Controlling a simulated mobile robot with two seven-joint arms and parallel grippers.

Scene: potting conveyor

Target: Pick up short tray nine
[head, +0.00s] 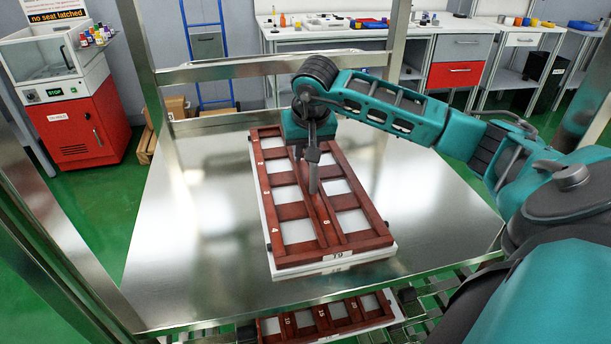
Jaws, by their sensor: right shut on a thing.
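The short tray nine (355,243) is a red-brown frame with two rows of open compartments and a "T9" label on its near edge. It lies over a white base in the middle of the shiny metal table (200,270). Numbers run along its left side. My right gripper (313,190) comes down from above, shut on the tray's central divider. The fingertips partly hide the divider. I cannot tell whether the tray is clear of the table. My left gripper is out of view.
Another red-brown tray (325,321) sits lower, beyond the table's near edge, by the rollers. Metal posts (140,70) frame the table at left and right. The table is clear around the tray. A red cabinet (80,130) stands at back left, workbenches behind.

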